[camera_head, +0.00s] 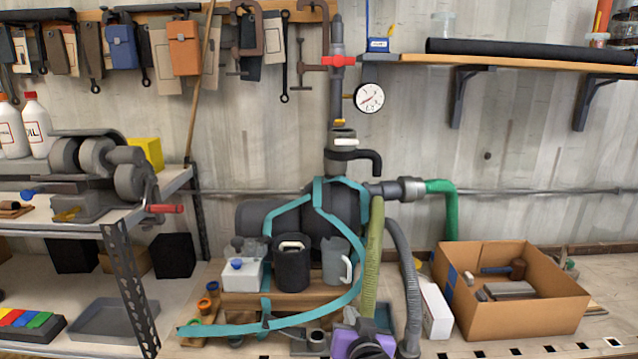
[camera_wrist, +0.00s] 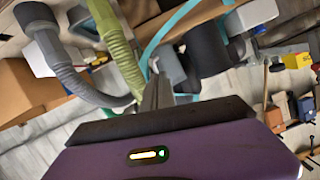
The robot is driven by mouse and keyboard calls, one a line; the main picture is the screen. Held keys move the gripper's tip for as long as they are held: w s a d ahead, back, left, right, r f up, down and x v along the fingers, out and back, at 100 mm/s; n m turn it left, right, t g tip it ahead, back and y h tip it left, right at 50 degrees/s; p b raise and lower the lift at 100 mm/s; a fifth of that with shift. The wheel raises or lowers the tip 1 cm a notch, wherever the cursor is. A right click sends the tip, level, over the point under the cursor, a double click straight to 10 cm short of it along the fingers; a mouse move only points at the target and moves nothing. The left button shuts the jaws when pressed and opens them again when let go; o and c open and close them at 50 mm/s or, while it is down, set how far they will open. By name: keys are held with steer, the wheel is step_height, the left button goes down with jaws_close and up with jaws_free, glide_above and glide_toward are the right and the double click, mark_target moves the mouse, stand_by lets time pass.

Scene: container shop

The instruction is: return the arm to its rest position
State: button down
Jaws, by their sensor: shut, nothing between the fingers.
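My gripper (camera_wrist: 158,88) shows in the wrist view with its dark fingers together and nothing between them. Its purple body fills the bottom of that view. In the head view, a purple and black part of my arm shows at the bottom edge, in front of the pump bench. The gripper is in the air and the view from the wrist is tilted. Whether the fingertips touch anything behind them cannot be told.
A grey ribbed hose (camera_head: 406,285) and a green hose (camera_head: 372,260) hang close behind the arm. A wooden bench holds a black mug (camera_head: 291,268) and a grey jug (camera_head: 336,264). A cardboard box (camera_head: 525,318) stands right, a metal shelf (camera_head: 127,285) left.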

steer(key=s+d, duration=0.4)
steer(key=s, duration=1.3)
steer(key=s+d+f+n, duration=0.1)
steer(key=s+d, duration=0.3)
steer(key=s, duration=1.4)
steer(key=s+d+h, duration=0.1)
steer(key=s+d, duration=0.4)
steer(key=s, duration=1.3)
steer(key=shift+f+n, duration=0.3)
